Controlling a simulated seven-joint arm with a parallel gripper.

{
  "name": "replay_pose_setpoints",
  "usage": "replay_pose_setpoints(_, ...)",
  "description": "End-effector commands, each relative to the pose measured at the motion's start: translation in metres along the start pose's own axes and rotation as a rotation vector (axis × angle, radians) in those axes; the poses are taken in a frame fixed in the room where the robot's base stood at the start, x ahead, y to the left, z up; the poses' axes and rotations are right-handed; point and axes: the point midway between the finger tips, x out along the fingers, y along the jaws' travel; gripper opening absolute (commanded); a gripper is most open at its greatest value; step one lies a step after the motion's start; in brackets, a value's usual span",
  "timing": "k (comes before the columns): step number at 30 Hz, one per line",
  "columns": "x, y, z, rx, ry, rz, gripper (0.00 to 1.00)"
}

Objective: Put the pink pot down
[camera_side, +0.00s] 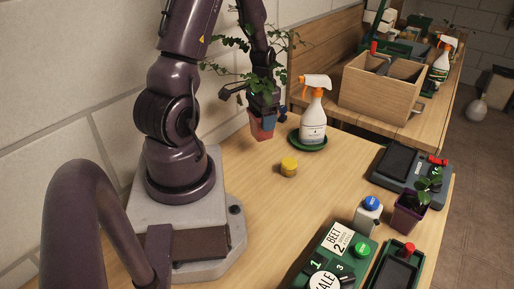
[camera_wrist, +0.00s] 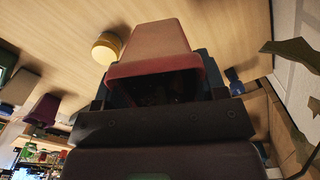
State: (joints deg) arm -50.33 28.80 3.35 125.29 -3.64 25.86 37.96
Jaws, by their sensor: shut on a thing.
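The pink pot (camera_side: 262,128) holds a leafy green plant (camera_side: 262,52) and hangs in the air above the wooden table. My gripper (camera_side: 266,112) is shut on the pot near its rim. In the wrist view the pink pot (camera_wrist: 160,50) fills the middle, with my gripper (camera_wrist: 165,95) across its rim. The pot looks slightly tilted in the side view. Part of the pot's upper side is hidden by my gripper and the leaves.
A spray bottle (camera_side: 312,118) stands on a green saucer (camera_side: 308,144) just right of the pot. A yellow-lidded jar (camera_side: 289,167) stands in front. A purple pot (camera_side: 408,214) and boxed devices (camera_side: 410,168) are at the right. The table's (camera_side: 255,200) middle is clear.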

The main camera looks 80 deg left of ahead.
Motion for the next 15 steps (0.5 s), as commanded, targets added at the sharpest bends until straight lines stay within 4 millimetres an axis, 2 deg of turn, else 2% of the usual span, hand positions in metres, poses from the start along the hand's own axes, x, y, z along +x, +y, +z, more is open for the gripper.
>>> replay_pose_setpoints(1, -0.002, -0.016, 0.0, -0.111, 0.001, -0.003, 0.37)
replay_pose_setpoints(3, -0.006, -0.033, 0.0, -0.242, 0.001, -0.002, 0.37)
replay_pose_setpoints(6, -0.011, -0.045, -0.003, -0.377, 0.0, 0.0, 0.37)
replay_pose_setpoints(10, -0.009, -0.044, -0.006, -0.448, -0.003, 0.003, 0.37)
replay_pose_setpoints(15, 0.018, -0.043, -0.004, -0.468, -0.006, 0.004, 0.37)
